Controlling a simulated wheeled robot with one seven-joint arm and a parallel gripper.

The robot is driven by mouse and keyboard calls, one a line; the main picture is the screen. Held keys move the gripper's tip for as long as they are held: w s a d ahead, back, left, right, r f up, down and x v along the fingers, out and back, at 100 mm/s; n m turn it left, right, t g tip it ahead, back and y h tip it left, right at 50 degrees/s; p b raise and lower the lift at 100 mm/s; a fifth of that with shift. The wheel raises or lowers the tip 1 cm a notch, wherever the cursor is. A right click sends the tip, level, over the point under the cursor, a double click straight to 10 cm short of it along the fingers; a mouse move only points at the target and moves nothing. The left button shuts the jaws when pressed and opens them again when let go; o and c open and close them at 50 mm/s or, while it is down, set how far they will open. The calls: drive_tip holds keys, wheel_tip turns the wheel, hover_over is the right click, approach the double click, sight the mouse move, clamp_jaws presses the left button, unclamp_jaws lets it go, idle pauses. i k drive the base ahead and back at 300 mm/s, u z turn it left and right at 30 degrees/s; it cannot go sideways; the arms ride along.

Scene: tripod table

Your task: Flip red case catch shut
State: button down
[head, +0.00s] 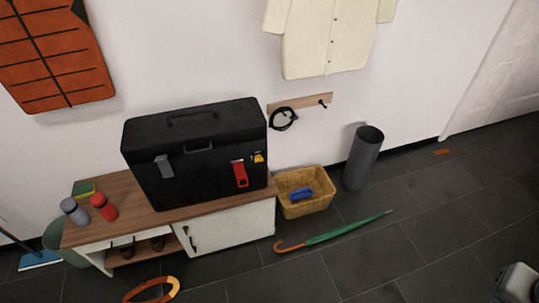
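A large black case (195,150) stands upright on a wooden-topped bench, its carry handle on top. A red catch (240,174) is on the right part of its front face, hanging downward. Whether it is latched is too small to tell. A grey catch (164,166) is on the left part of the same face. A small yellow-and-black piece (259,157) sits just right of the red catch.
The bench (165,212) also holds a red bottle (104,206) and a grey bottle (75,211) at left. A wicker basket (318,201), dark bin (363,160) and green umbrella (340,231) occupy the floor at right. A grey object (516,284) shows at bottom right.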

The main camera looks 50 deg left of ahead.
sight(240, 174)
drive_tip(key=u, duration=0.85)
drive_tip(key=i, duration=0.85)
drive_tip(key=u, duration=0.8)
